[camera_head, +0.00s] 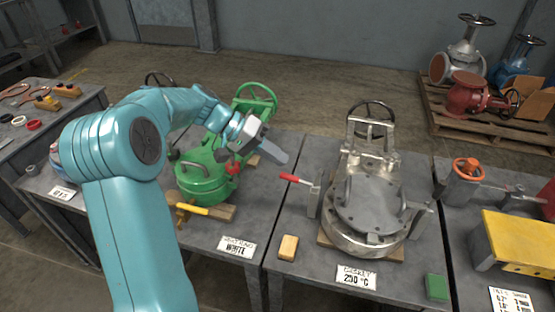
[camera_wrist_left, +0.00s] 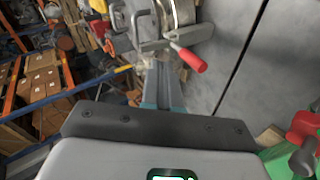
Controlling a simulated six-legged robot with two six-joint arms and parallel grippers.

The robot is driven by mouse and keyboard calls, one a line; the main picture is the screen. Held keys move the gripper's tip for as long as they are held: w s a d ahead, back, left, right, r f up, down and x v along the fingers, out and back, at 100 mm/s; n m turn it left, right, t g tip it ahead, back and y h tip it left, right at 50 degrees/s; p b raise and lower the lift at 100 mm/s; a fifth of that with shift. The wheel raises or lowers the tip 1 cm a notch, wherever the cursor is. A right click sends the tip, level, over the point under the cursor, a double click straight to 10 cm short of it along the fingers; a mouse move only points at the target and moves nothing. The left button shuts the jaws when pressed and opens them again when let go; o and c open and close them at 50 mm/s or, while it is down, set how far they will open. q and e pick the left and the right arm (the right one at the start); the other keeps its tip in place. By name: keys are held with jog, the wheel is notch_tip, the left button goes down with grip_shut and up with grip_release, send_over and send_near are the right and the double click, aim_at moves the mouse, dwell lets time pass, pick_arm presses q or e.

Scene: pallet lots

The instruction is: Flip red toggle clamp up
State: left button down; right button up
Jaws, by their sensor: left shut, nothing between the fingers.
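The toggle clamp's red handle (camera_head: 289,177) sticks out to the left, lying nearly level, from the left side of the silver valve (camera_head: 370,200). The red handle also shows in the wrist view (camera_wrist_left: 190,59), just right of my finger ends, on a metal lever. My left gripper (camera_head: 280,156) is shut and empty. It is above and slightly left of the red handle in the head view, with a visible gap. Its fingers show narrow and closed in the wrist view (camera_wrist_left: 161,72). My right gripper is in neither view.
A green valve (camera_head: 205,180) with a yellow handle (camera_head: 208,210) stands left, partly behind my arm. A wooden block (camera_head: 288,247), a green block (camera_head: 436,287) and a label card (camera_head: 356,277) lie near the front edge. Bare tabletop (camera_head: 275,215) lies below the red handle.

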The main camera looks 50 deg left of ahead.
pick_arm(q)
jog(key=p+v, duration=0.1)
jog(key=v, duration=0.7)
jog(key=shift+a+f, duration=0.25)
jog(key=shift+f, duration=0.05)
jog(key=shift+w, duration=0.1)
jog(key=shift+r+p, duration=0.1)
jog(key=shift+p, duration=0.2)
